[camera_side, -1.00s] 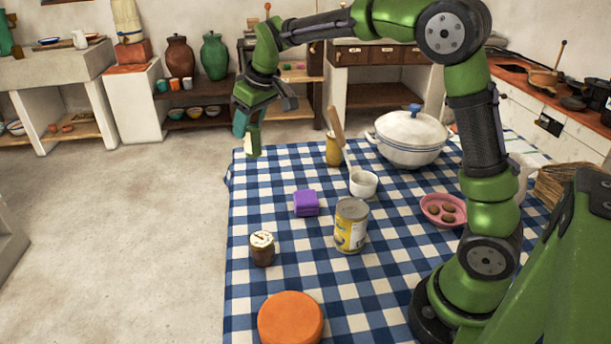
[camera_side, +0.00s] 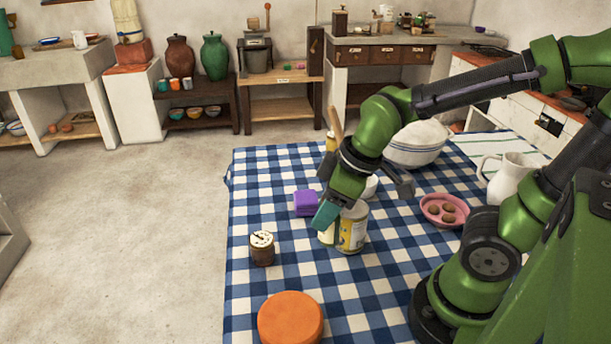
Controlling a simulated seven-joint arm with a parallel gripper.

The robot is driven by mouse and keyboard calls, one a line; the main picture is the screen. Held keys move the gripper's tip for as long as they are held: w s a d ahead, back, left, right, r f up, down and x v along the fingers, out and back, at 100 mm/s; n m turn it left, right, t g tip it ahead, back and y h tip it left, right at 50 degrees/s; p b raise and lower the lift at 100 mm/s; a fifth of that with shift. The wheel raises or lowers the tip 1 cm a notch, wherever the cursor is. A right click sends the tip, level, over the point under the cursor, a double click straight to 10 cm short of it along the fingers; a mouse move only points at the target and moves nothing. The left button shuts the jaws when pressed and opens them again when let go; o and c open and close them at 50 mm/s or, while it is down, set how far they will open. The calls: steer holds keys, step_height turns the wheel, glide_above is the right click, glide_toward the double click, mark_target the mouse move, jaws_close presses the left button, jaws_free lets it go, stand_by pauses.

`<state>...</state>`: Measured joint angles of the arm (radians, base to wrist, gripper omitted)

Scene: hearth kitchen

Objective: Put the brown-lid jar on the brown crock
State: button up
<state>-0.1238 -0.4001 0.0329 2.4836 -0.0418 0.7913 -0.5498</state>
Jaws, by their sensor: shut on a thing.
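My gripper (camera_side: 326,219) is shut on a small pale, yellowish thing (camera_side: 327,237), of which only the lower part shows below the teal fingers. Its lid is hidden, so I cannot tell whether it is the brown-lid jar. It is just left of the yellow-labelled can, and I cannot tell whether it touches the can or the table. A small dark brown pot (camera_side: 262,252) with a cream top, which looks like the brown crock, stands upright on the cloth, left of and apart from my gripper.
The can (camera_side: 353,230) stands right beside my gripper, and a purple block (camera_side: 305,203) lies behind it to the left. An orange round (camera_side: 290,318) is at the front. A pink dish (camera_side: 444,210), white jug (camera_side: 512,178) and white tureen (camera_side: 418,146) are to the right.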

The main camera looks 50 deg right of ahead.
steer(key=shift+w+a+f, duration=0.55)
steer(key=shift+w+f, duration=0.25)
steer(key=shift+w, duration=1.65)
steer(key=shift+w+a+f, duration=0.6)
steer(key=shift+w+f, duration=0.25)
steer(key=shift+w, duration=1.55)
steer(key=shift+w+a+f, duration=0.55)
steer(key=shift+w+f, duration=0.25)
steer(key=shift+w, duration=1.65)
steer(key=shift+f, duration=0.15)
steer(key=o, duration=1.1)
